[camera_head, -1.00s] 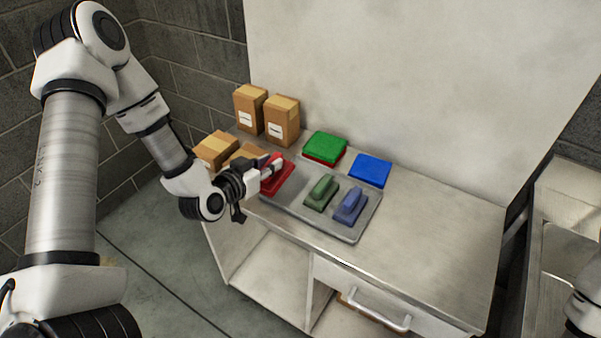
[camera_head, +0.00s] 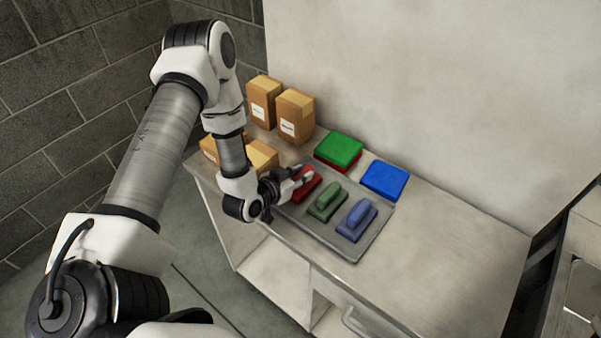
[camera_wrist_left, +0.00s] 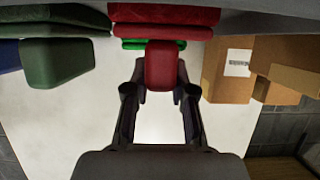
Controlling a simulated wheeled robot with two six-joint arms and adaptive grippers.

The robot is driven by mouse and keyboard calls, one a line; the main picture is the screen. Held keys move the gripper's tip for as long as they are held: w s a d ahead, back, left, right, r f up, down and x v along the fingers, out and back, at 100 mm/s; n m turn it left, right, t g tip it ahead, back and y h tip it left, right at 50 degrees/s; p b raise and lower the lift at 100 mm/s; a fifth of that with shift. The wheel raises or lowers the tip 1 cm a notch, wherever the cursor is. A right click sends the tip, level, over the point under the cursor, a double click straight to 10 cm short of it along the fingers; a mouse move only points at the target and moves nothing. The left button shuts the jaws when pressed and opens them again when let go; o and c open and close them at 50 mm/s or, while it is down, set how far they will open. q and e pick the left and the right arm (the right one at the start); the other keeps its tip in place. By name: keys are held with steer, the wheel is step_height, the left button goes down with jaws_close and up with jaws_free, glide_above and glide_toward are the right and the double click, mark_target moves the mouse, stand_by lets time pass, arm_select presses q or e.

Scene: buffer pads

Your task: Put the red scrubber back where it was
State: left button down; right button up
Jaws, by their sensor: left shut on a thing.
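The red scrubber (camera_head: 308,187) is at the left end of the grey tray (camera_head: 348,254), in line with the green scrubber (camera_head: 326,203) and blue scrubber (camera_head: 357,221). My left gripper (camera_head: 298,177) is shut on its handle. In the left wrist view, the handle (camera_wrist_left: 162,66) sits between the fingertips of my left gripper (camera_wrist_left: 160,92), with the red base (camera_wrist_left: 165,18) beyond it. I cannot tell whether the base touches the tray. My fingers hide part of the red scrubber in the head view. My right gripper is not in view.
A green pad (camera_head: 339,149) lies on a red pad (camera_head: 350,167) behind the tray, beside a blue pad (camera_head: 386,180). Brown boxes (camera_head: 296,115) stand on the counter's left end, some close to my left gripper. The counter's right part (camera_head: 450,250) is clear.

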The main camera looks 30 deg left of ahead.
arm_select(q)
steer(key=shift+s+a+r, duration=0.1)
steer(key=shift+s, duration=0.05)
steer(key=shift+f, duration=0.2)
steer(key=c, duration=1)
jaws_free()
steer(key=shift+r, duration=0.1)
steer(key=shift+s+r, duration=0.15)
steer(key=shift+r, duration=0.05)
steer(key=shift+v, duration=5.8)
